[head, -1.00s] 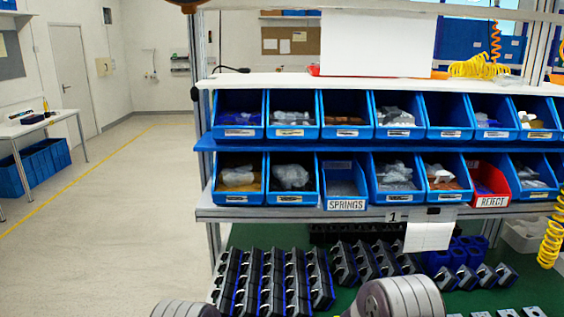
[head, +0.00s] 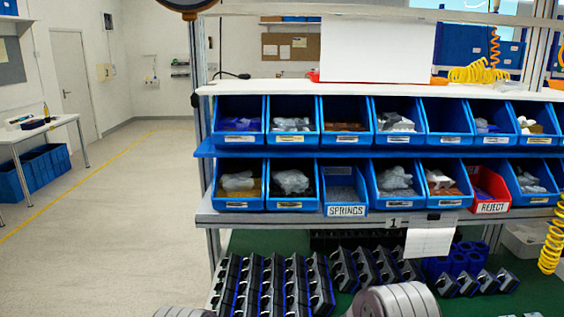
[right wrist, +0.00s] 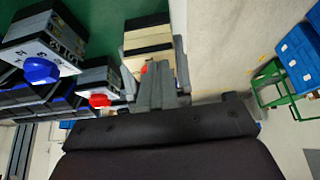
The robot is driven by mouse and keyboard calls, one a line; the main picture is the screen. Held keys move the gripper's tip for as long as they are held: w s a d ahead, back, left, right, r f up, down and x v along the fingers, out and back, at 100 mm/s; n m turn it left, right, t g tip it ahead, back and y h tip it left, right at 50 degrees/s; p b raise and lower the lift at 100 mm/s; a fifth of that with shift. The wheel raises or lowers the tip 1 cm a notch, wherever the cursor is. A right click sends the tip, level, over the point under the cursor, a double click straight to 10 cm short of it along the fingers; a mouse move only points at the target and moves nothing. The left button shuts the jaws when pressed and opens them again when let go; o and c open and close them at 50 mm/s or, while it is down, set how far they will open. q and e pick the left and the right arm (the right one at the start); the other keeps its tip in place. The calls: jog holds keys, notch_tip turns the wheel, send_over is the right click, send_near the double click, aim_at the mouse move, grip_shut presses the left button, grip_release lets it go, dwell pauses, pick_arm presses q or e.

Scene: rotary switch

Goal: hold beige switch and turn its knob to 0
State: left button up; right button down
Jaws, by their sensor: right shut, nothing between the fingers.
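In the right wrist view, a beige box-shaped switch (right wrist: 146,38) with dark bands stands just beyond my right gripper (right wrist: 160,82). A bit of red, apparently its knob (right wrist: 145,68), shows beside the fingers, which hide much of its front. The knob's setting cannot be read. The right gripper's fingers are together and empty; whether they touch the switch cannot be told. In the head view only grey rounded parts of my arms show at the bottom edge. My left gripper is not in view.
In the right wrist view, a pale switch with a blue knob (right wrist: 41,70) and a smaller one with a red knob (right wrist: 100,100) stand to the left. The head view shows blue bins (head: 291,186), a red reject bin (head: 489,190) and black racks (head: 270,285) on a green surface.

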jog(key=shift+w+d, duration=0.15)
jog(key=shift+w, duration=0.25)
jog(key=shift+w, duration=0.5)
jog(key=shift+w, duration=0.25)
dwell(0.4)
notch_tip(320, 180, up, 6)
jog(key=shift+d, duration=0.25)
dwell(0.3)
